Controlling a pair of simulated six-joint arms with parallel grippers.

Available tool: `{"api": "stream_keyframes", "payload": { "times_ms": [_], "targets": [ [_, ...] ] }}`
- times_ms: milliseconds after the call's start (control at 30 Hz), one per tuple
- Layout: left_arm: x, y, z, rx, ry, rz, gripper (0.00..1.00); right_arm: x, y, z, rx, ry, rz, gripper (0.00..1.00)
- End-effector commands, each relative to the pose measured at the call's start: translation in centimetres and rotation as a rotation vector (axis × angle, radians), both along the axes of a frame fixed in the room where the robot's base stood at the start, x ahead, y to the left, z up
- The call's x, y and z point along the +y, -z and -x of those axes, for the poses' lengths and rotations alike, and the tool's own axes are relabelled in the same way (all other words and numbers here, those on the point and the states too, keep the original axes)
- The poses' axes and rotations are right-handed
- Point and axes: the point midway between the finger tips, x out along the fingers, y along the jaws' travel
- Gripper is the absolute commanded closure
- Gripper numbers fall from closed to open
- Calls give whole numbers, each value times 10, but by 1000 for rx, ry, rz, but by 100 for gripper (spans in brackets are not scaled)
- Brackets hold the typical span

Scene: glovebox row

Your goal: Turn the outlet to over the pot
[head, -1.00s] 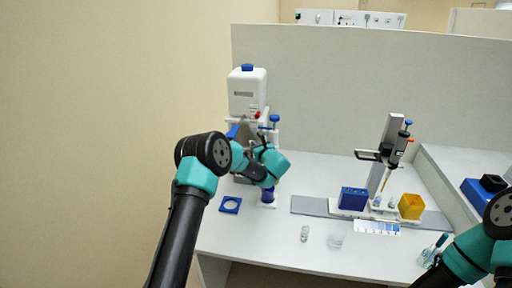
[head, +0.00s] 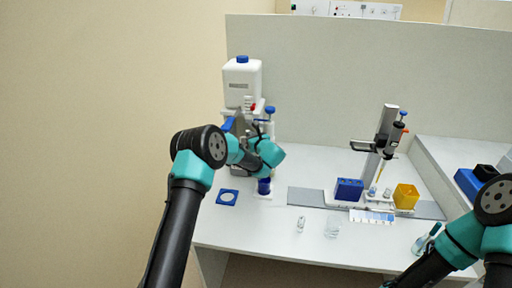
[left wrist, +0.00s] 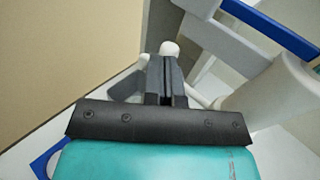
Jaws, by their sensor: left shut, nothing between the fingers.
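A white tank (head: 242,84) with a blue cap and a red tap stands at the back left. In front of it is a white stand with a blue knob (head: 270,110) on top. A small blue pot-like cylinder (head: 264,187) shows at its foot. My left gripper (left wrist: 166,75) is shut and empty. Its fingertips are at a white rounded piece (left wrist: 170,48), perhaps the outlet; I cannot tell whether they touch. In the head view my left wrist covers the middle of the stand, so the outlet's direction is hidden. My right gripper is out of view.
A blue square with a white ring (head: 227,198) lies left of the stand. A clear vial (head: 300,224) and beaker (head: 333,228) stand at the front. A pipette stand (head: 382,145), blue rack (head: 348,189) and yellow box (head: 405,196) are to the right.

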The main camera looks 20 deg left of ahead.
Motion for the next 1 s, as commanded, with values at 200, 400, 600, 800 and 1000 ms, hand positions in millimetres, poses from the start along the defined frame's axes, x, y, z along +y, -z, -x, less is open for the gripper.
{"api": "stream_keyframes", "payload": {
  "times_ms": [200,400,600,800,1000],
  "targets": [
    [-29,-3,25,2,12,-1,100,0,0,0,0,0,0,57],
    [-49,-5,55,3,12,-1,100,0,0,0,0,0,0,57],
    [-69,-7,84,2,12,-1,100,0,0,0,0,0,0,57],
    [-79,-9,99,0,11,-2,100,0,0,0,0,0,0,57],
    [-80,-9,101,0,10,-1,100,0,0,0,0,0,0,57]
  ]
}}
